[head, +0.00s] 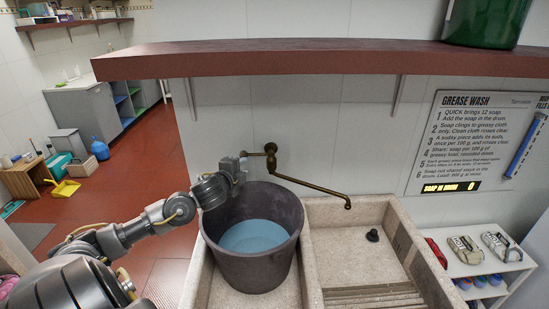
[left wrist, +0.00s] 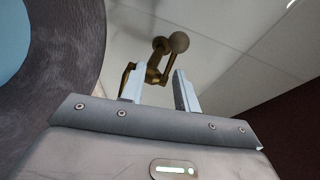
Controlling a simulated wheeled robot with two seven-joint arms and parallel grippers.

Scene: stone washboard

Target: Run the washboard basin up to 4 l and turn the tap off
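The brass tap (head: 270,150) is on the wall, and its long spout (head: 315,187) reaches right, its end over the right stone basin. No water stream shows at the spout end. The right basin (head: 340,240) has a ridged washboard (head: 372,297) at its front and a small black plug (head: 372,235) on its floor; no water shows there. My left gripper (head: 243,158) is at the tap's left side. In the left wrist view, its fingers (left wrist: 158,92) are apart, with the tap's brass body and lever (left wrist: 124,78) just beyond them; contact is unclear. My right gripper is out of view.
A dark bucket (head: 290,205) with blue water stands in the left basin, close beneath my left wrist. A red-brown shelf (head: 330,60) runs above the tap.

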